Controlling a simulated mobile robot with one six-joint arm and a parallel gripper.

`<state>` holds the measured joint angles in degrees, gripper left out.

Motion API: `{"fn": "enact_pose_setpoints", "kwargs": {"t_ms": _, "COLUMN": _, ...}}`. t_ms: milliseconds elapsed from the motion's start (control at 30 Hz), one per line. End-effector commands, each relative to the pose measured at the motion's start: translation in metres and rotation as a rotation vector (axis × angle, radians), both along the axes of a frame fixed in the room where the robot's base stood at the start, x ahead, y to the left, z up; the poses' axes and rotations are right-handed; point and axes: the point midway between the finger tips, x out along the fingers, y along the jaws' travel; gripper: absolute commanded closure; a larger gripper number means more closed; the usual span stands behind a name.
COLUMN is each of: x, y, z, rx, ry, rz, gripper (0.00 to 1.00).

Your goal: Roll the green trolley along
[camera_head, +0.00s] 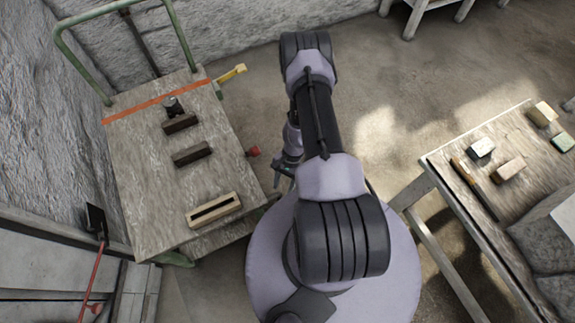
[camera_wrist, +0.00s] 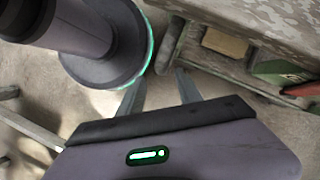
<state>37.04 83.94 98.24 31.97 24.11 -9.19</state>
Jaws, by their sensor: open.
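The green trolley (camera_head: 140,191) stands at the left in the head view. It has a worn wooden deck with an orange stripe, and a green tube handle (camera_head: 64,48) rises at its far end. A red knob (camera_head: 252,152) and a yellow lever (camera_head: 232,74) stick out from its right side. My gripper (camera_head: 284,170) is low beside that right side, partly hidden by my arm. In the wrist view my gripper (camera_wrist: 160,88) is open with nothing between its fingers. The trolley's edge (camera_wrist: 235,20) is beyond the fingertips; I cannot tell whether they touch it.
Two dark blocks (camera_head: 191,154), a small dark object (camera_head: 173,106) and a slotted pale wooden block (camera_head: 213,211) lie on the deck. A workbench (camera_head: 440,158) with blocks and tools stands at the right. Rough walls close in left and behind.

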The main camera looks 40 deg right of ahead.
Motion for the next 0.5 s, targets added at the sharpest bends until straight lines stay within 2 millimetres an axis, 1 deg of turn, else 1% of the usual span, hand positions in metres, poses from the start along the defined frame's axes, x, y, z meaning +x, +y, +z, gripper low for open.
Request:
{"fn": "enact_pose_setpoints", "kwargs": {"t_ms": 33, "x": 0.002, "y": -0.006, "z": 0.017, "rx": -0.002, "ry": -0.001, "rz": -0.001, "gripper": 0.59}}
{"fn": "enact_pose_setpoints", "kwargs": {"t_ms": 100, "x": 0.005, "y": -0.013, "z": 0.035, "rx": -0.002, "ry": -0.002, "rz": -0.003, "gripper": 0.59}}
{"fn": "enact_pose_setpoints", "kwargs": {"t_ms": 233, "x": 0.008, "y": -0.025, "z": 0.066, "rx": -0.001, "ry": -0.001, "rz": 0.0, "gripper": 0.59}}
{"fn": "enact_pose_setpoints", "kwargs": {"t_ms": 333, "x": 0.01, "y": -0.031, "z": 0.081, "rx": -0.001, "ry": 0.0, "rz": -0.002, "gripper": 0.59}}
{"fn": "enact_pose_setpoints", "kwargs": {"t_ms": 400, "x": 0.01, "y": -0.034, "z": 0.087, "rx": 0.0, "ry": 0.001, "rz": 0.0, "gripper": 0.59}}
{"fn": "enact_pose_setpoints", "kwargs": {"t_ms": 500, "x": 0.011, "y": -0.036, "z": 0.09, "rx": 0.0, "ry": 0.001, "rz": 0.0, "gripper": 0.59}}
